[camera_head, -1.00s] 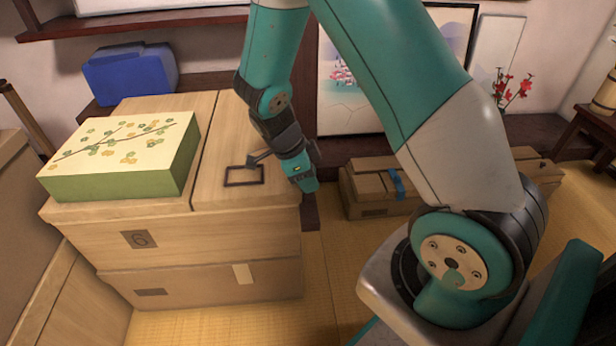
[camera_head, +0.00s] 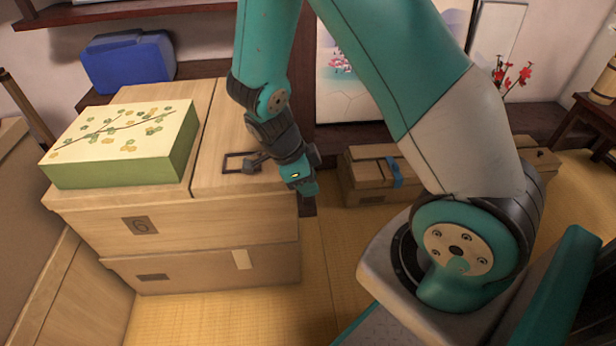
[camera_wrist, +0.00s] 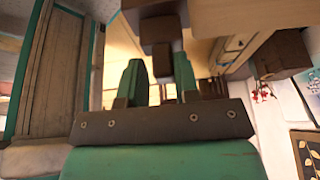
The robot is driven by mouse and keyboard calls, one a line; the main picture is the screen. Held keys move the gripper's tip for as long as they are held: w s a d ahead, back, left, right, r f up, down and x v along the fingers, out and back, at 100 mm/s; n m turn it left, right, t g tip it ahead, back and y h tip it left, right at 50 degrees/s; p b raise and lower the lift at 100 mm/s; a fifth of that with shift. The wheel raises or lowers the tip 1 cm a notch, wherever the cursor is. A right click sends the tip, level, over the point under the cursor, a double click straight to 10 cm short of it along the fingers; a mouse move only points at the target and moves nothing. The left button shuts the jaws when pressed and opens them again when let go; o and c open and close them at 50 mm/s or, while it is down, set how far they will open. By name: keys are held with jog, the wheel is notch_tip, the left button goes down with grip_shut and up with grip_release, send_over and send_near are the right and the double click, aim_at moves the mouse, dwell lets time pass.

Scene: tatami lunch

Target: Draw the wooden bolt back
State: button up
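The wooden bolt, as best I can tell, is a dark brown blocky piece (camera_wrist: 160,30) at the top centre of the wrist view, with a narrower stub pointing toward me. My gripper (camera_wrist: 160,78) has its two green fingers apart, one on each side of the stub's end. I cannot tell whether either finger touches it. In the head view my gripper (camera_head: 304,192) points down at the right edge of the stacked wooden chest (camera_head: 210,225). The bolt cannot be made out clearly there.
A green patterned box (camera_head: 120,170) sits on the chest's left half. A long low wooden box (camera_head: 365,185) with a blue tie lies on the floor to the right. A dark stool (camera_head: 590,125) stands at far right. Tatami (camera_head: 315,290) in front of the chest is clear.

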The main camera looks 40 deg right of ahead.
jog(key=shift+o, duration=1.3)
jog(key=shift+a, duration=0.1)
jog(key=shift+r, duration=0.2)
jog(key=p+v, duration=0.5)
jog(key=v, duration=1.2)
jog(key=shift+a, duration=0.1)
